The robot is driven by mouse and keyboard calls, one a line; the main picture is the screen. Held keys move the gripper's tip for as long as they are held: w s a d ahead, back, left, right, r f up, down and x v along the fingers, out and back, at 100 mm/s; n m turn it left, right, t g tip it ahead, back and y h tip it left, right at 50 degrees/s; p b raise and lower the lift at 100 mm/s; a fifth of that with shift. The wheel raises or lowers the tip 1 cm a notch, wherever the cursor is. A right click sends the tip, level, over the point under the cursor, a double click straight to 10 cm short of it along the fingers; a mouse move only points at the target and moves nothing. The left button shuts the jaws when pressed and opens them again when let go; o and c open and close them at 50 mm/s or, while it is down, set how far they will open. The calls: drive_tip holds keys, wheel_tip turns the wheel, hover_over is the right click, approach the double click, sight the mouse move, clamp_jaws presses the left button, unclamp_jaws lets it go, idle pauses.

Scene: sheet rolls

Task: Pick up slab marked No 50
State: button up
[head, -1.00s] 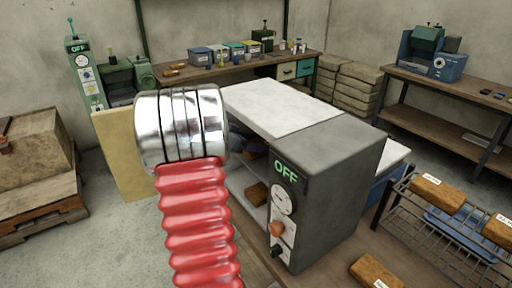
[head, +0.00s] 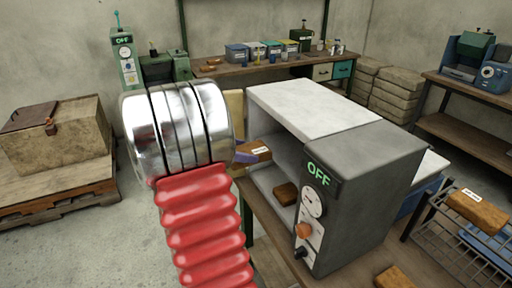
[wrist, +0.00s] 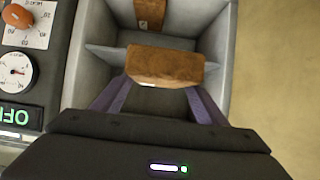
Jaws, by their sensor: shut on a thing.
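My gripper (wrist: 158,84) has purple fingers on either side of a brown slab (wrist: 165,63) and is shut on it. In the head view the held slab (head: 260,151) shows a white label, too small to read, beside a purple finger at the open front of a grey oven (head: 365,165). My red and silver arm hides most of the gripper there. A second brown slab (head: 286,194) lies inside the oven; it also shows at the top of the wrist view (wrist: 150,12).
The oven has a dial panel reading OFF and an inner shelf (wrist: 185,41). At right a wire rack (head: 455,235) bears a labelled slab (head: 478,211), and another slab (head: 392,278) lies on the bench. Floor is free at left, before a pallet with a block (head: 60,140).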

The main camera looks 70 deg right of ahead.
drive_tip(key=shift+w+a, duration=0.3)
drive_tip(key=shift+a, duration=0.05)
idle(0.4)
